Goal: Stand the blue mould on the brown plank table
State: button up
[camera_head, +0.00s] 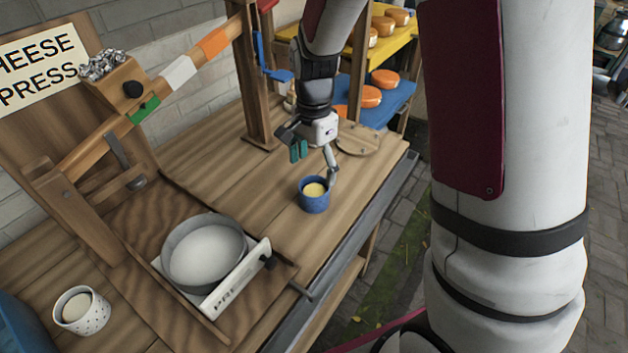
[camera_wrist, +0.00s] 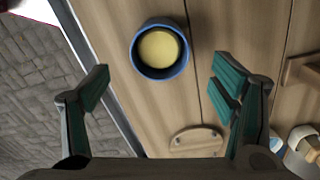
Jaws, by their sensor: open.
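The blue mould (camera_head: 314,199) stands upright on the brown plank table (camera_head: 255,195), near the table's front edge, with a pale yellow filling inside. My gripper (camera_head: 315,163) is open and empty, just behind and above the mould in the head view. In the wrist view the mould (camera_wrist: 160,50) lies beyond the open fingers of my gripper (camera_wrist: 160,85), towards the top. In the head view one finger reaches down close to the mould's right side; I cannot tell whether it touches.
A wooden press with a lever (camera_head: 165,88) stands at the left, with a grey pan (camera_head: 205,222) below it. A white speckled cup (camera_head: 88,318) is at the lower left. A round wooden board (camera_head: 360,140) lies behind my gripper. Orange cheeses (camera_head: 384,78) sit on shelves at the back.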

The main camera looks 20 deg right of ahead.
jog(key=s+r+n+t, duration=0.2)
jog(key=s+r+n, duration=0.55)
jog(key=r, duration=0.75)
jog(key=s+r+n+t, duration=0.2)
jog(key=s+n, duration=0.4)
jog(key=s, duration=1)
jog(key=shift+a+r+n, duration=0.15)
jog(key=shift+r+n, duration=0.2)
jog(key=shift+r, duration=0.3)
jog(key=shift+s+r, duration=0.1)
jog(key=shift+r, duration=0.05)
